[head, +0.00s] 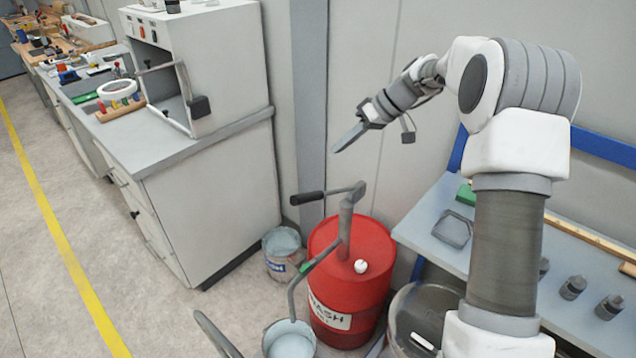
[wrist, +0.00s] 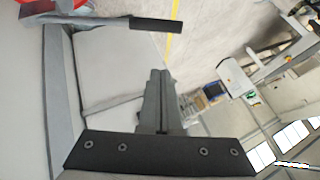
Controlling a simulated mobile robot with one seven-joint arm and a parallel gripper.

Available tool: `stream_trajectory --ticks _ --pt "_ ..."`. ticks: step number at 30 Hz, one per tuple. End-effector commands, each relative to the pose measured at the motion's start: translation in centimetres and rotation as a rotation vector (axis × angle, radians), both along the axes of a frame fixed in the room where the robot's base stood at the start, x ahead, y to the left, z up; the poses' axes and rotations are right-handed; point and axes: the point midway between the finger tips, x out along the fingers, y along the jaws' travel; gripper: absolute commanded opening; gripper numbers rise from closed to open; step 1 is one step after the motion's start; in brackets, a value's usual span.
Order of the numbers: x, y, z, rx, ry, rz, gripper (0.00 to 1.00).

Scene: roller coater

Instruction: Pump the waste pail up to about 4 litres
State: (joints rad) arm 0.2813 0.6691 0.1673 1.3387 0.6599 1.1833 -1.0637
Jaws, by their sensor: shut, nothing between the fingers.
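A red drum (head: 375,265) with a "WASH" label stands on the floor, with a grey hand pump (head: 346,225) on top. The pump's crank ends in a black handle (head: 307,198) pointing left, which also shows in the wrist view (wrist: 157,24). The spout (head: 293,298) bends down to a pail (head: 290,342) at the bottom edge; its liquid level is unclear. Another labelled pail (head: 283,262) stands left of the drum. Which is the waste pail I cannot tell. My gripper (head: 345,143) is shut and empty, above the pump and apart from the handle; its fingers show in the wrist view (wrist: 158,90).
A grey cabinet bench (head: 215,190) with a white machine stands left. A blue-framed bench (head: 440,222) with small dark fittings is at right. A grey bin (head: 405,310) stands beside the drum. The floor left of the yellow line is clear.

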Motion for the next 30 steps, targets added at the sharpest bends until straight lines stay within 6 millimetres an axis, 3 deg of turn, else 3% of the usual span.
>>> stream_trajectory --ticks 19,30 --pt "0.6 0.6 -1.2 0.017 -0.004 0.010 0.00" --pt "1.5 5.4 -6.6 0.016 -0.002 0.011 0.00"
